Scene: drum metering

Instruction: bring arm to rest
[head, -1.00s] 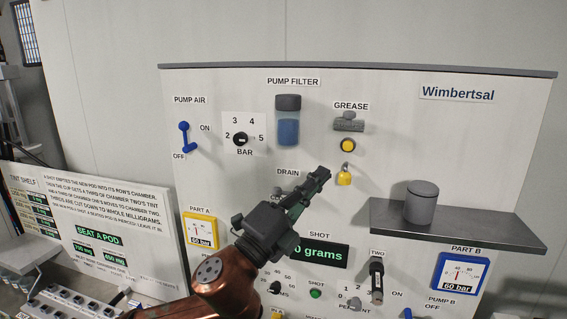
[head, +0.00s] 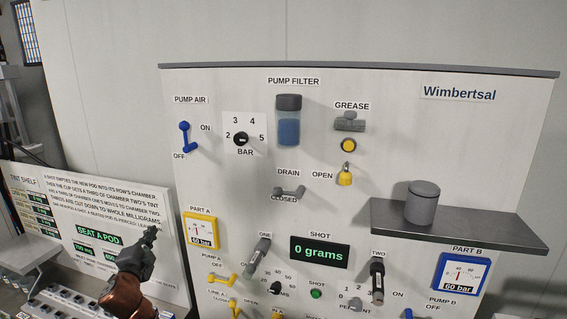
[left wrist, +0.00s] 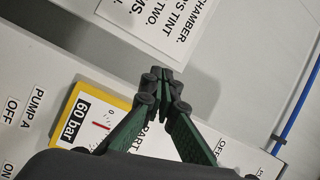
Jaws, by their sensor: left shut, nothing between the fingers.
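My left gripper (head: 152,232) is at the lower left of the head view, in front of the white tint shelf sign. Its fingers are shut with nothing between them. In the left wrist view the two green fingers (left wrist: 162,76) meet at their dark tips, with the yellow Part A gauge (left wrist: 92,112) behind and to the left. The left arm, copper coloured, comes up from the bottom edge. My right gripper does not show in either view.
The metering panel (head: 230,180) fills the middle, with a drain lever (head: 289,192), a shot display (head: 319,252) reading 0 grams and several knobs. A grey shelf (head: 470,228) juts out at right, bearing a grey lidded canister (head: 421,203). Pods sit in a tray (head: 75,303) at lower left.

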